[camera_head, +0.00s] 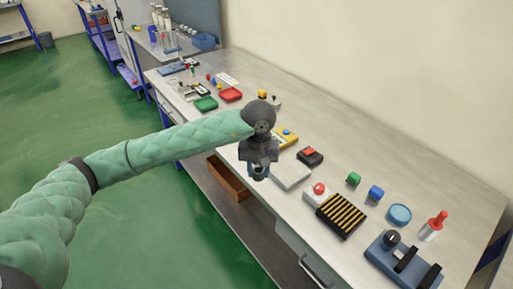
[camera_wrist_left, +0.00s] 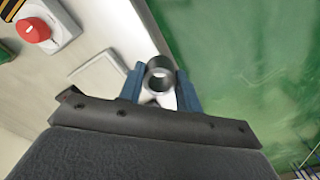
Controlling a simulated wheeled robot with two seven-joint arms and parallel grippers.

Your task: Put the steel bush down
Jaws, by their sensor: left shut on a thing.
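My left gripper (camera_head: 259,172) is above the front edge of the workbench, beside a flat white tray (camera_head: 292,175). In the left wrist view its blue fingers (camera_wrist_left: 160,90) are shut on the steel bush (camera_wrist_left: 161,70), a short grey metal ring with an open bore facing the camera. The bush appears only as a small dark piece at the fingertips in the head view. The white tray shows partly in the left wrist view (camera_wrist_left: 100,75), to the left of the fingers. My right gripper is not in view.
On the bench (camera_head: 330,110), a red-button box (camera_head: 318,190), a black-and-yellow striped block (camera_head: 342,214) and a blue fixture (camera_head: 402,262) stand to the right. Red (camera_head: 231,95) and green (camera_head: 206,103) trays lie farther left. The back strip is clear.

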